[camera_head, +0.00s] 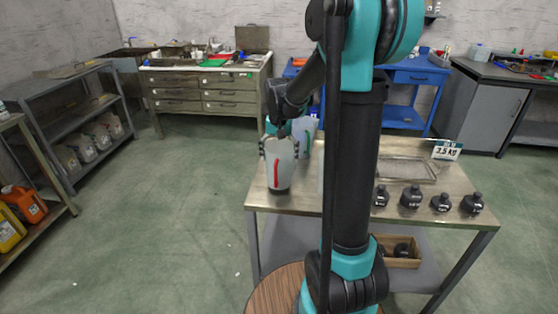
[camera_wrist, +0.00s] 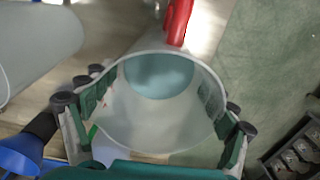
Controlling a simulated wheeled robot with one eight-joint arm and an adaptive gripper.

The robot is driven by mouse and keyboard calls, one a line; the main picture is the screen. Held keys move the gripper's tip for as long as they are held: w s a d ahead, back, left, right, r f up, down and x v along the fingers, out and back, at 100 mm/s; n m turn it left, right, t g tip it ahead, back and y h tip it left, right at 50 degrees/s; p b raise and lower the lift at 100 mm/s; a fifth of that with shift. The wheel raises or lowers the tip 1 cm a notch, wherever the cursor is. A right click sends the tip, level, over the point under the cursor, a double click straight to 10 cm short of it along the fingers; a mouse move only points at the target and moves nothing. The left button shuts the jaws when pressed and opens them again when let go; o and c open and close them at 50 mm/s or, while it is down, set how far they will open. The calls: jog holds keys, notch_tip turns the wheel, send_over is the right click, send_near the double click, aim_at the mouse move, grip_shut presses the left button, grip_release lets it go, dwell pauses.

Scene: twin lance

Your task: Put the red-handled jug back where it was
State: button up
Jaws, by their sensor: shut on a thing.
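The red-handled jug (camera_head: 283,172) is a pale, translucent jug at the left end of the metal table (camera_head: 300,202). Its red handle (camera_head: 277,177) faces the head camera. My gripper (camera_head: 280,149) is shut on the jug near its rim, with a finger on each side. In the wrist view the jug (camera_wrist: 150,125) is seen from above through its open mouth, between my gripper's fingers (camera_wrist: 160,108); the red handle (camera_wrist: 178,20) is at the top. The jug looks upright and its bottom is at or just above the tabletop; I cannot tell which.
Another pale jug (camera_head: 306,133) stands close behind; it also shows at left in the wrist view (camera_wrist: 35,50). Several black weights (camera_head: 411,197), a shallow tray (camera_head: 408,169) and a 3.5 kg sign (camera_head: 446,149) are on the table's right part. My arm hides the table's middle.

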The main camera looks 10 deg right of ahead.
jog(key=shift+f, duration=0.7)
jog(key=o, duration=1.7)
notch_tip(320, 180, up, 12)
jog(key=s+d+f+n+t, duration=0.1)
jog(key=s+f, duration=0.4)
jog(key=s, duration=0.2)
jog(key=s+d+f+n+t, duration=0.1)
jog(key=s+f, duration=0.5)
jog(key=s, duration=0.1)
jog(key=s+d+f+n+t, duration=0.1)
jog(key=s+d+f+t, duration=0.1)
jog(key=s+f, duration=0.4)
jog(key=shift+s+d+f+n, duration=0.1)
jog(key=shift+s+n, duration=0.05)
jog(key=shift+s, duration=0.35)
jog(key=shift+s+f+n, duration=0.1)
jog(key=shift+s+n, duration=0.05)
jog(key=shift+s, duration=0.3)
